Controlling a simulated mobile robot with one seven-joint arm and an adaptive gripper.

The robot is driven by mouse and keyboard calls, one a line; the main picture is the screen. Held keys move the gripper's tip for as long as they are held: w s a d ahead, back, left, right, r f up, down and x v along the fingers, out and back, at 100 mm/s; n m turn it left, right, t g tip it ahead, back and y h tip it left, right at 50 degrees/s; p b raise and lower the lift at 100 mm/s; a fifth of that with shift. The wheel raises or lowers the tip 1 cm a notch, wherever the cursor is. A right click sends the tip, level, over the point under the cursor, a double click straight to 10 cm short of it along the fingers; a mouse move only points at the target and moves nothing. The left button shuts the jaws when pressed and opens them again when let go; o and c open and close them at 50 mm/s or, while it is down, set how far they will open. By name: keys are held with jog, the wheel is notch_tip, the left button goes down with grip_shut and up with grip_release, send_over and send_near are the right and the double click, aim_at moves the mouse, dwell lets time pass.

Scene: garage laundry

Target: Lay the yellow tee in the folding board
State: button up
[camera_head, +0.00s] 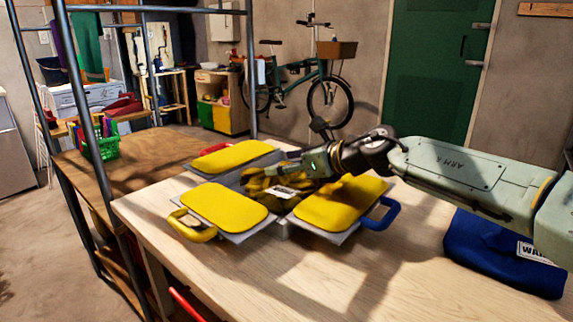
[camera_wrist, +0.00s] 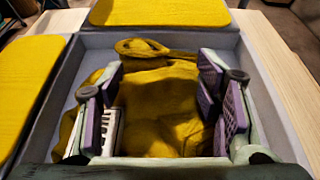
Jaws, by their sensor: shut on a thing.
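The folding board has a grey centre (camera_head: 232,178) and yellow-topped flaps with red, yellow and blue handles, lying spread out on the table. The yellow tee (camera_head: 258,186) is bunched in the board's centre; in the wrist view the tee (camera_wrist: 158,105) lies crumpled inside the grey walls (camera_wrist: 262,75), with a loop of cloth toward the far wall. My gripper (camera_head: 276,177) reaches in from the right, low over the centre. Its purple-padded fingers (camera_wrist: 162,100) stand wide apart, shut on the tee between them. A white label with black marks shows by the left finger. The tee's underside is hidden.
A blue cloth with a white label (camera_head: 505,250) lies on the right of the wooden table (camera_head: 350,285). Dark metal posts (camera_head: 80,110) stand at the table's left. The table's front is clear.

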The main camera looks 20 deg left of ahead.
jog(key=shift+r, duration=0.1)
jog(key=o, duration=1.3)
jog(key=shift+c, duration=0.2)
jog(key=shift+d, duration=0.25)
jog(key=b+v, duration=0.1)
jog(key=v, duration=1)
jog(key=shift+s+d+r, duration=0.15)
jog(key=shift+d, duration=0.05)
